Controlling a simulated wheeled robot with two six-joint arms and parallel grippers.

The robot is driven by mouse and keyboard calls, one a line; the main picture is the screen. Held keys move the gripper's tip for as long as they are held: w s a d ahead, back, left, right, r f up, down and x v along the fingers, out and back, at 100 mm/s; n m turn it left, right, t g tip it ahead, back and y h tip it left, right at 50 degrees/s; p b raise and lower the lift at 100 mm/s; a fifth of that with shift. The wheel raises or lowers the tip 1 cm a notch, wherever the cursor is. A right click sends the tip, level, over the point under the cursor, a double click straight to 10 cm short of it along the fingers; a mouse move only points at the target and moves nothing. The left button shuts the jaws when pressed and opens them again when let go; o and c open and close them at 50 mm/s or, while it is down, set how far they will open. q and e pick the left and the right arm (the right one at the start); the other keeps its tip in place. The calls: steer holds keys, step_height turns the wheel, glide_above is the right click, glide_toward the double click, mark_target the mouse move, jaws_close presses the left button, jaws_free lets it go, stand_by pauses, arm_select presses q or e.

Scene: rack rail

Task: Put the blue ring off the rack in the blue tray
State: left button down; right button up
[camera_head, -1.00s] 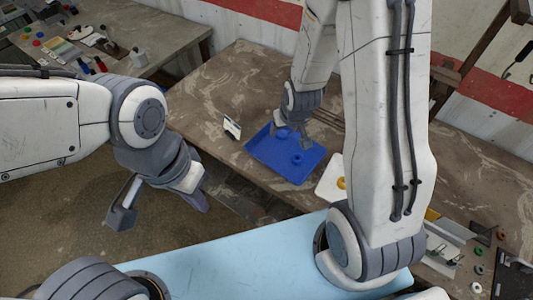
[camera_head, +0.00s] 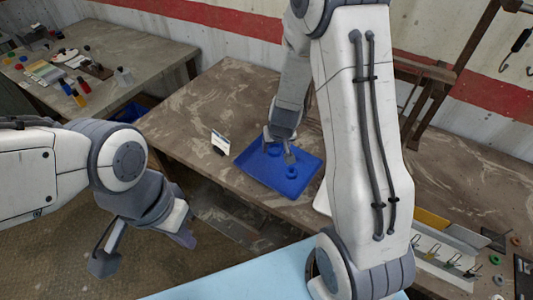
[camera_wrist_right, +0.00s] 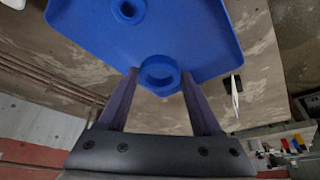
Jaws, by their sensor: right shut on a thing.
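The blue tray (camera_head: 255,178) lies on the brown table and also shows in the right wrist view (camera_wrist_right: 85,32). My right gripper (camera_head: 277,152) is over the tray, shut on a blue ring (camera_wrist_right: 160,74) between its fingertips. Whether that ring touches the tray floor I cannot tell. A second blue ring (camera_head: 291,172) lies in the tray, apart from the gripper; it is at the top of the right wrist view (camera_wrist_right: 128,11). The rack (camera_head: 445,256) with wire hooks stands at the lower right. My left gripper (camera_head: 146,250) is open and empty, left of the table.
A small white card on a dark stand (camera_head: 220,141) stands just left of the tray. A white tray edge (camera_head: 322,204) shows beside my right arm, which hides the rest. Loose green (camera_head: 495,259) and other coloured rings lie near the rack. The table left of the card is clear.

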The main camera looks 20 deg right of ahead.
mark_target(266, 160)
steer(key=shift+w+a+f, duration=1)
steer(key=shift+w+a, duration=0.05)
steer(key=shift+a, duration=0.1)
steer(key=shift+f+b, duration=1)
steer(key=shift+f, duration=0.95)
steer(key=shift+f, duration=0.15)
steer(key=o, duration=1.4)
steer(key=shift+c, duration=0.2)
